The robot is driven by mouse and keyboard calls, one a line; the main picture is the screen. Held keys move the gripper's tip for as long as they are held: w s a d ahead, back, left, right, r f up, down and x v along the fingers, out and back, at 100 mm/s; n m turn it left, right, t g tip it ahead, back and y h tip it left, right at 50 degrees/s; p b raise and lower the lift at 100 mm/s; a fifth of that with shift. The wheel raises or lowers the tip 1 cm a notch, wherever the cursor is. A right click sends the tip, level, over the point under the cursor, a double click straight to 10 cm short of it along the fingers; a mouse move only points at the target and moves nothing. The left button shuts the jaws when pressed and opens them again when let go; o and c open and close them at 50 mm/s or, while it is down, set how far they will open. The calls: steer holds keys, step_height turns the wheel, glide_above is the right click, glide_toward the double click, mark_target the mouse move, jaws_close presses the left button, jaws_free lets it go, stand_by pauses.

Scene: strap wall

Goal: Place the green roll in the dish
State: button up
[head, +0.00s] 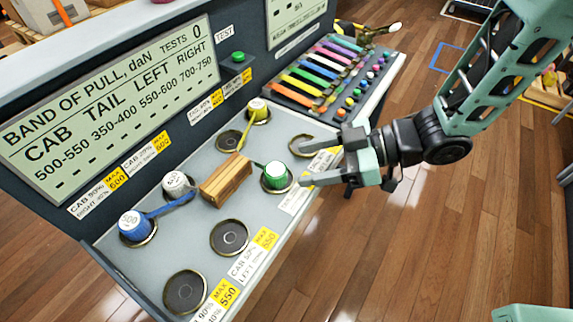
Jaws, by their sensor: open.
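The green roll (276,175), with a white top, stands upright on a dark round rimmed base on the grey shelf. A short green strap end shows at its left, near the wooden block. My gripper (304,165) is open and empty, just right of the roll, with its fingers pointing left towards it. I cannot tell whether a finger touches the roll. Several round dark dishes are empty: one front middle (230,238), one at the front (185,292), one behind the block (229,141). Another dish (304,146) is partly hidden by my upper finger. Which dish is meant is not shown.
A wooden block (227,180) lies mid-shelf. A blue roll (134,224) with a blue strap, a white-topped roll (176,184) and a yellow roll (257,110) stand around it. A rack of coloured strips (318,75) is at the back. The display panel (110,110) rises behind the shelf.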

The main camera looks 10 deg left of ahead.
steer(key=w+d+r+m+t+h, duration=0.4)
steer(key=w+d+m+t+h, duration=0.15)
steer(key=d+h, duration=0.25)
steer(key=s+d+r+m+g+h, duration=0.2)
steer(key=s+d+m, duration=0.1)
steer(key=s, duration=0.5)
steer(key=s+d+r+m+g+h, duration=0.2)
steer(key=s+d, duration=0.3)
steer(key=s, duration=0.4)
steer(key=shift+s+m+h, duration=0.3)
steer(key=shift+m+h, duration=0.1)
steer(key=shift+m, duration=0.25)
